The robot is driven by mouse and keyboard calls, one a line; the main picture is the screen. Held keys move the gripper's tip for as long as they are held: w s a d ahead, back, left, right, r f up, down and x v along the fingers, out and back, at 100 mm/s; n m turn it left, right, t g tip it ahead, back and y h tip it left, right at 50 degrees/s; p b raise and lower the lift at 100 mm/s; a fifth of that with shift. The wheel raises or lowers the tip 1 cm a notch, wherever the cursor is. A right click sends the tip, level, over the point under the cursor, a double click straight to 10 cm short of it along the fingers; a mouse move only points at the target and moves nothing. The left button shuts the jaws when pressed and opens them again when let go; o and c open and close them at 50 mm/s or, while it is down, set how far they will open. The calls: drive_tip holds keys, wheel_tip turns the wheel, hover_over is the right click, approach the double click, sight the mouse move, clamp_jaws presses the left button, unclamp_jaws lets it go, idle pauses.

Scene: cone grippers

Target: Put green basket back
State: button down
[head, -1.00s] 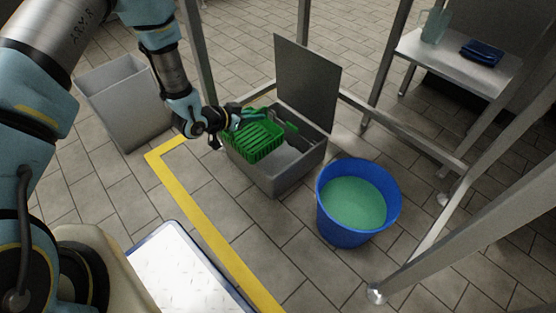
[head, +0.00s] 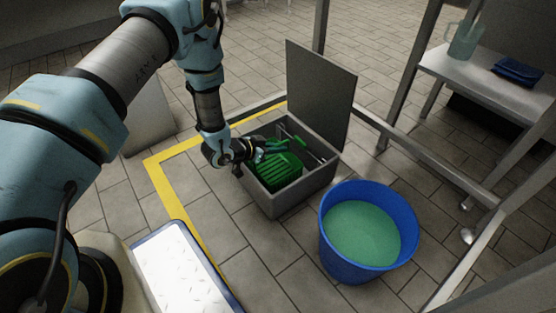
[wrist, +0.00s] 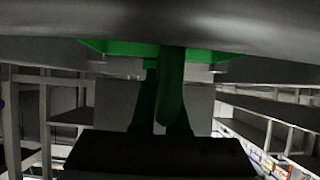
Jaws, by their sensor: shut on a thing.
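The green basket (head: 280,171) is inside the open grey box (head: 262,206), toward its left part, with its slatted side showing. Its depth in the box and whether it touches the bottom cannot be told. The box's lid (head: 320,95) stands upright at the back. My gripper (head: 266,149) is at the basket's upper edge and is shut on it. In the wrist view the green basket (wrist: 110,46) shows as a strip at the top, and a dark green bar (wrist: 171,85) runs down between the fingers.
A blue bucket (head: 326,235) of green liquid stands close to the right of the box. Metal frame legs (head: 413,70) and a table (head: 470,72) with a jug (head: 466,42) and blue cloth (head: 517,70) are at the right. A white-topped platform (head: 180,265) is in front.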

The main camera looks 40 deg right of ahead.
sight(288, 154)
drive_tip(key=shift+f+b, duration=0.7)
drive_tip(key=shift+f, duration=0.9)
drive_tip(key=shift+f, duration=0.15)
drive_tip(key=c, duration=0.9)
unclamp_jaws()
drive_tip(key=shift+a+r, duration=0.1)
drive_tip(key=shift+r, duration=0.15)
drive_tip(key=p+v, duration=0.5)
drive_tip(key=v, duration=0.5)
drive_tip(key=shift+w+a+r, duration=0.1)
drive_tip(key=shift+a+r, duration=0.05)
drive_tip(key=shift+a, duration=0.05)
drive_tip(key=shift+a+r+p, duration=0.2)
drive_tip(key=shift+a+p, duration=0.2)
drive_tip(key=shift+a, duration=0.25)
